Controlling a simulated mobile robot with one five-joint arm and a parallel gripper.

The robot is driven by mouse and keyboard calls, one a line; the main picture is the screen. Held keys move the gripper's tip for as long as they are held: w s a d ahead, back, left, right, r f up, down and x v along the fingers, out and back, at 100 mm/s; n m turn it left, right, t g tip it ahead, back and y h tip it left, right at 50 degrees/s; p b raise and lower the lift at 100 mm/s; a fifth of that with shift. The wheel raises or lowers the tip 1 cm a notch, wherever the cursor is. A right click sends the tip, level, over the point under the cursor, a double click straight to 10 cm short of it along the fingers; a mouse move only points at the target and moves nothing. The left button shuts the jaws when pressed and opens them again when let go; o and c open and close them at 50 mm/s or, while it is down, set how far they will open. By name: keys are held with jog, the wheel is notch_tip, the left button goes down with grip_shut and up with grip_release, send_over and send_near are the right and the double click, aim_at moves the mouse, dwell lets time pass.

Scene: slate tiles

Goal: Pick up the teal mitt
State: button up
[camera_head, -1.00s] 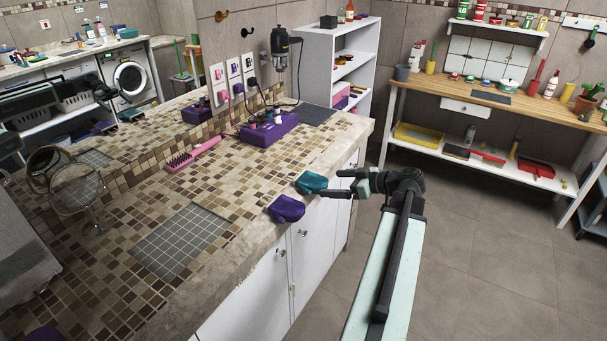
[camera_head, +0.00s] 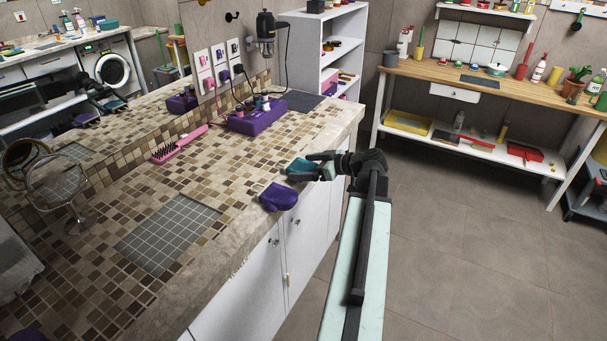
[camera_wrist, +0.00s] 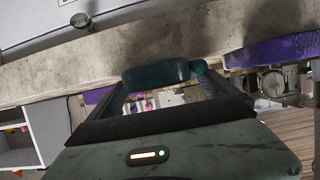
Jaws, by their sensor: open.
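The teal mitt (camera_head: 299,171) lies at the front edge of the tiled counter, just past the purple mitt. In the wrist view the teal mitt (camera_wrist: 157,74) shows ahead, spanning much of the gap between the fingers. My gripper (camera_head: 309,166) is open and its fingers are at the mitt, partly covering it in the head view. The open fingers also show in the wrist view (camera_wrist: 166,90). I cannot tell whether they touch the mitt.
A purple mitt (camera_head: 279,197) lies on the edge close by, nearer the camera. Behind are a purple box (camera_head: 257,117) and a pink brush (camera_head: 180,145). The counter (camera_head: 235,245) has a stone rim. Open floor (camera_head: 450,230) lies to the right.

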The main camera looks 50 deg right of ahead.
jog(key=shift+w+f, duration=0.25)
jog(key=shift+w, duration=0.15)
jog(key=shift+a+r, duration=0.1)
jog(key=c, duration=1.4)
jog(key=shift+c, duration=0.2)
jog(key=shift+r, duration=0.1)
